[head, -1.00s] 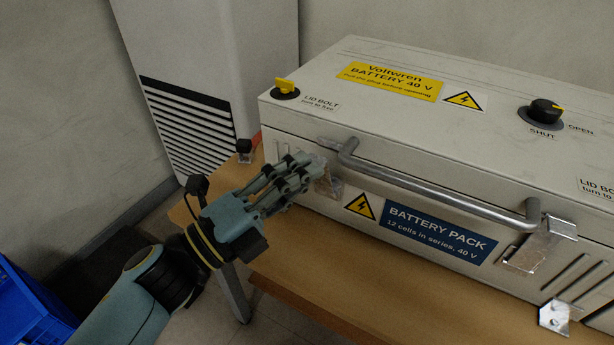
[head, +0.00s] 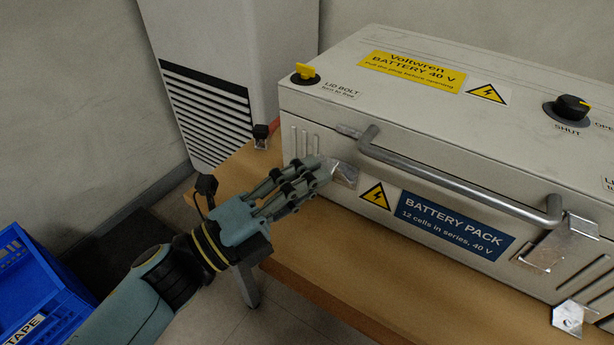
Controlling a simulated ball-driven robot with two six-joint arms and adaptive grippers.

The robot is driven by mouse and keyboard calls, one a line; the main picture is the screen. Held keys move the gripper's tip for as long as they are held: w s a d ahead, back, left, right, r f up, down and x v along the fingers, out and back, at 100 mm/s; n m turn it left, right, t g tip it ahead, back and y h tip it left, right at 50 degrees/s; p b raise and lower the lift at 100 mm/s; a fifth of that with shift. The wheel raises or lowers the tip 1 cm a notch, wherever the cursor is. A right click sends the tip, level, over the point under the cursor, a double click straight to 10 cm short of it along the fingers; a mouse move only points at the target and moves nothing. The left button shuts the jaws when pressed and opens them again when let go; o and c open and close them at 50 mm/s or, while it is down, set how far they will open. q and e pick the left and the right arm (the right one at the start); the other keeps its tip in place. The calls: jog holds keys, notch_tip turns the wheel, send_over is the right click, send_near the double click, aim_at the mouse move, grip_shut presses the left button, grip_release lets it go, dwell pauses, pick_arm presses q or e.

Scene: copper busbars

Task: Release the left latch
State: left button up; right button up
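The battery pack case (head: 440,140) is a pale box on a wooden bench. Its left latch (head: 345,174) is a small bright metal piece low on the front face, just left of the warning triangle. My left gripper (head: 322,171) is at the latch's left side, with fingertips close together and overlapping its edge. They hide part of the latch, so I cannot tell whether they touch or grip it. The right latch (head: 540,256) is a metal plate below the handle's right end. My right gripper is out of view.
A metal handle bar (head: 450,184) sticks out from the front, just above the left latch. A yellow lid bolt knob (head: 305,73) and a black knob (head: 570,107) sit on top. A blue crate (head: 40,285) is at lower left. The wooden bench (head: 320,250) is clear in front.

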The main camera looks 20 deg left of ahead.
pick_arm(q)
jog(key=o, duration=0.3)
jog(key=shift+w+f, duration=0.1)
jog(key=shift+f, duration=0.45)
jog(key=shift+o, duration=0.2)
jog(key=shift+d+r, duration=0.1)
jog(key=shift+r, duration=0.1)
jog(key=v, duration=1.2)
